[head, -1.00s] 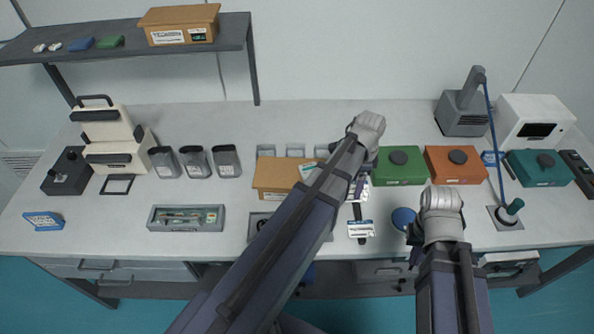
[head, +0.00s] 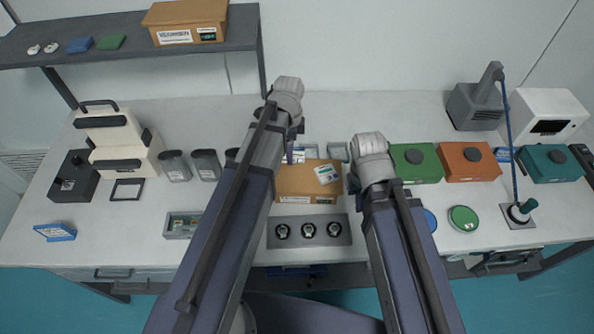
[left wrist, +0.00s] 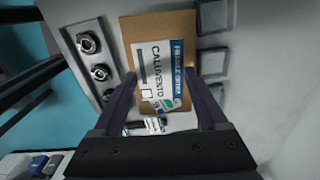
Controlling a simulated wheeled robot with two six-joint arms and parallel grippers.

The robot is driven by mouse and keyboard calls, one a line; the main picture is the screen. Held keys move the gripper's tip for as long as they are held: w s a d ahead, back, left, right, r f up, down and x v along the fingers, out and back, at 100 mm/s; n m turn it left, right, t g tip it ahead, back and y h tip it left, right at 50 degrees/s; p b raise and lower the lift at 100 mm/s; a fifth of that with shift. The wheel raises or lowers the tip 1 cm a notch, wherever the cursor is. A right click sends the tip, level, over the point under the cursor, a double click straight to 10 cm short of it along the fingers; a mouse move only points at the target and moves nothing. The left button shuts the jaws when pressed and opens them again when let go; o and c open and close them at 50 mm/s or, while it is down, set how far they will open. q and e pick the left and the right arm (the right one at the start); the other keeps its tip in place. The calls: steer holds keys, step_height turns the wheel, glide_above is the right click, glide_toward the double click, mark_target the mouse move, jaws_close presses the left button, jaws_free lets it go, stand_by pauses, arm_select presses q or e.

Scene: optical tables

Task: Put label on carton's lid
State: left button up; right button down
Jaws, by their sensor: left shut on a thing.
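The brown carton (head: 292,195) lies on the table below my left gripper (head: 296,152). A small white label with a teal patch (head: 327,174) shows on its lid at the right. My left gripper is shut on a white and blue printed label (left wrist: 160,68), which appears between its fingers over the carton in the left wrist view (left wrist: 130,28). Whether this label touches the lid is unclear. My right gripper (head: 371,150) is right of the carton. Its fingers are hidden, so its opening does not show.
A grey plate (head: 272,243) with three round dials is in front of the carton. Green (head: 415,165), orange (head: 468,163) and teal (head: 550,166) boxes stand to the right. Another carton (head: 187,18) sits on the shelf. The right arm covers part of the table front.

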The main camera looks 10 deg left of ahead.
arm_select(q)
steer(key=b, duration=0.6)
glide_above(291, 174)
steer(key=shift+f, duration=3.15)
steer(key=shift+f, duration=0.1)
step_height(291, 174, down, 4)
steer(key=b, duration=0.3)
steer(key=shift+d+r+b, duration=0.1)
steer(key=shift+r+b, duration=0.15)
steer(key=shift+b, duration=0.1)
steer(key=shift+f, duration=0.15)
steer(key=o, duration=1.2)
